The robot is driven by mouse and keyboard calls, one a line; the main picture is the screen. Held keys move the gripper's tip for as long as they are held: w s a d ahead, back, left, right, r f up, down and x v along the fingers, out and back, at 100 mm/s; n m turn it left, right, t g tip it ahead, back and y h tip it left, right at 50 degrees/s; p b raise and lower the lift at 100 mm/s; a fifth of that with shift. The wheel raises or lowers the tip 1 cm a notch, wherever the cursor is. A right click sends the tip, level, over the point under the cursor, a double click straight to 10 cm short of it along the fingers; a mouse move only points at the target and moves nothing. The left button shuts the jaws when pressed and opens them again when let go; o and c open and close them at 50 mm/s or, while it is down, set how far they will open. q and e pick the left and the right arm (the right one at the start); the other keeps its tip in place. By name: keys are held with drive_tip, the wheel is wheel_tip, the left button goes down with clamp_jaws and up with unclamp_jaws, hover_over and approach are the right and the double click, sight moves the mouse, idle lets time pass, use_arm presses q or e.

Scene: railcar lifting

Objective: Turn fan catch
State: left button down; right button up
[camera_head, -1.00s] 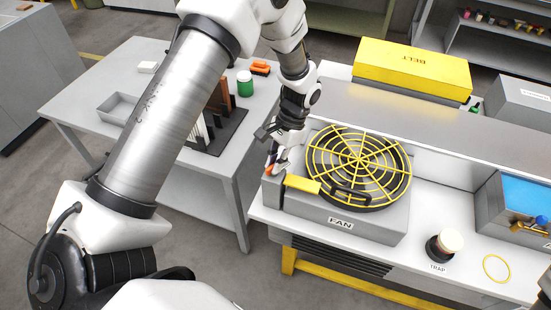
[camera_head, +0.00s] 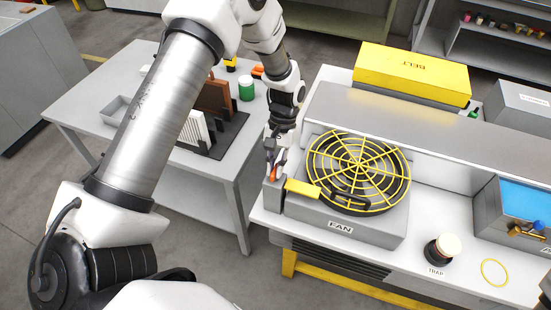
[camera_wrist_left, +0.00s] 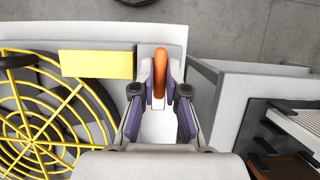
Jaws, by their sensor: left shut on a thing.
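The fan unit is a grey box (camera_head: 378,229) labelled FAN, with a round yellow wire guard (camera_head: 357,170) and a yellow plate (camera_head: 303,188) at its left front. The guard (camera_wrist_left: 38,125) and plate (camera_wrist_left: 96,64) also show in the left wrist view. The orange fan catch (camera_wrist_left: 159,77) stands at the corner beside the plate. My left gripper (camera_head: 274,172) is over this corner, pointing down. In the wrist view, its fingers (camera_wrist_left: 160,88) are on both sides of the catch and shut on it. The fingers partly hide the catch. My right gripper is not visible.
A yellow BELT box (camera_head: 413,70) stands behind. A TRAP cup (camera_head: 441,248), a yellow ring (camera_head: 495,272) and a blue-topped box (camera_head: 522,198) are to the right. A side table (camera_head: 70,115) at left holds a rack and a green jar (camera_head: 246,87). A gap separates the tables.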

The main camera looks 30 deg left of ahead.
use_arm(q)
drive_tip(key=shift+w, duration=0.15)
drive_tip(key=c, duration=1.2)
unclamp_jaws()
drive_tip(key=v, duration=1.2)
